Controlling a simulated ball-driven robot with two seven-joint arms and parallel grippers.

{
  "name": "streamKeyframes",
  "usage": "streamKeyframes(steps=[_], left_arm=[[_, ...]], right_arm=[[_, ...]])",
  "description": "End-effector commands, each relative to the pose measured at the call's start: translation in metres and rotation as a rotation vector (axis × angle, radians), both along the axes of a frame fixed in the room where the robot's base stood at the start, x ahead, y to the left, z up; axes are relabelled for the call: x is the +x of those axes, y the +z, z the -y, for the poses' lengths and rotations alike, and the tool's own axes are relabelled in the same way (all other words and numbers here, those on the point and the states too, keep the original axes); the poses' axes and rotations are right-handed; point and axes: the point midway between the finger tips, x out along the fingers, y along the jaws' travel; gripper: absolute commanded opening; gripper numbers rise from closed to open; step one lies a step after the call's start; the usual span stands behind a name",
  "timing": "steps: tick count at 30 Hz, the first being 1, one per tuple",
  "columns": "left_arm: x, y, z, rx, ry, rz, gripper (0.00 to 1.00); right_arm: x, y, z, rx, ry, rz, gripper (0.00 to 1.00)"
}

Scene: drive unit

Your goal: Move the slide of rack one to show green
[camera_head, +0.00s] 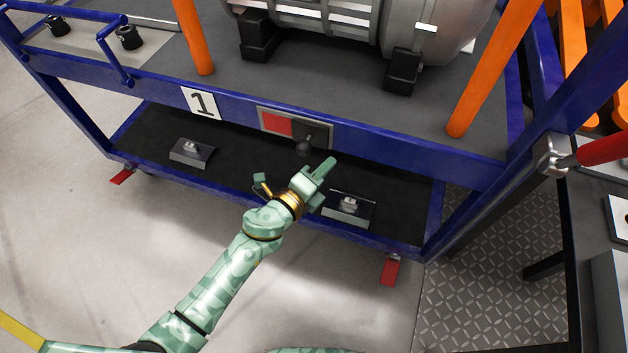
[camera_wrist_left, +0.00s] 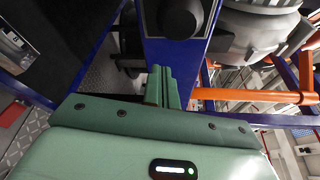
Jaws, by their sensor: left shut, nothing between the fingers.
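Rack one is the blue rack with the white number 1 plate (camera_head: 203,103) on its front beam. Right of the plate sits the slide panel (camera_head: 277,123), showing red on its left part. The dark slide cover is on the right part, with a black knob (camera_head: 305,147) sticking out below it. No green shows on the panel. My left gripper (camera_head: 330,164) is shut and empty, just right of and below the knob. In the left wrist view the shut fingers (camera_wrist_left: 163,86) point toward the knob (camera_wrist_left: 182,20), with a visible gap. My right gripper is out of view.
The rack's lower shelf (camera_head: 235,178) holds two small metal blocks (camera_head: 191,152) (camera_head: 348,206). Orange posts (camera_head: 490,70) and a large grey machine (camera_head: 345,20) stand on the deck above. A red-handled bar (camera_head: 600,150) is at the right.

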Motion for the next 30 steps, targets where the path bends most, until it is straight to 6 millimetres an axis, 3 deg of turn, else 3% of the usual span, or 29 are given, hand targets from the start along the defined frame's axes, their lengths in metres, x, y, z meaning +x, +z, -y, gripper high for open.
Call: streamKeyframes(steps=[1, 6, 21, 30], left_arm=[[0.002, 0.004, -0.011, 0.007, 0.003, 0.003, 0.0], [0.007, 0.009, -0.027, 0.006, 0.003, 0.003, 0.0], [0.01, 0.009, -0.036, 0.005, 0.002, 0.001, 0.0], [0.03, 0.007, -0.097, 0.007, 0.005, 0.001, 0.0]], right_arm=[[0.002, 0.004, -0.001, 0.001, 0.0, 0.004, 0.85], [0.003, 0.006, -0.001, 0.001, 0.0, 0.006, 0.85], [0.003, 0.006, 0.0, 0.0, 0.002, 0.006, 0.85], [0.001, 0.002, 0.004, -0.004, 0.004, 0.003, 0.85]])
